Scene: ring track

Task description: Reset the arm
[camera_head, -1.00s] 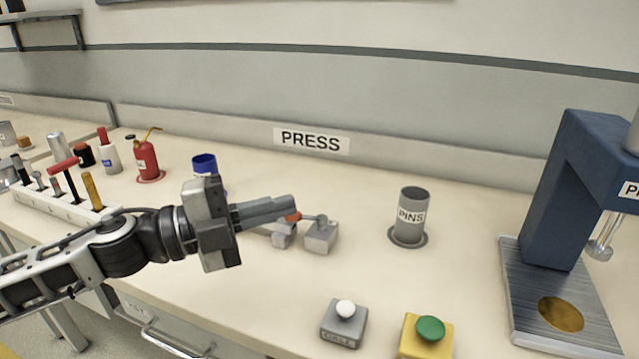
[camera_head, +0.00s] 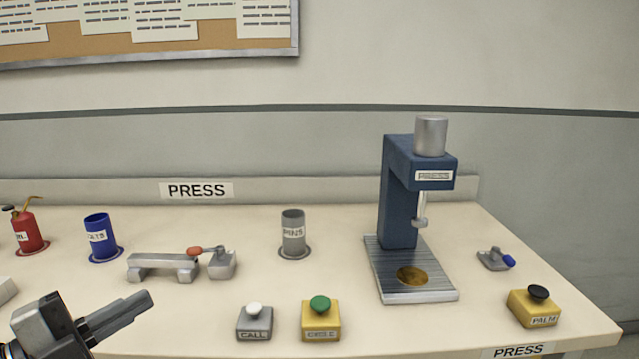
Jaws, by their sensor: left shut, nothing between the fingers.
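My left gripper (camera_head: 143,301) is at the lower left of the head view, low over the front of the bench. Its fingers are together with nothing between them, and they point to the right and slightly up. It is apart from the grey clamp fixture (camera_head: 165,267) with the orange-tipped lever (camera_head: 197,251), which lies behind it. Most of the left arm is out of the picture. My right gripper does not show.
On the bench (camera_head: 330,256) stand a grey PINS cup (camera_head: 292,233), a blue cup (camera_head: 99,238), a red oil can (camera_head: 28,232) and a blue press (camera_head: 398,190). In front are a CALL button (camera_head: 254,322), a green-topped button (camera_head: 320,318) and a PALM button (camera_head: 534,306).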

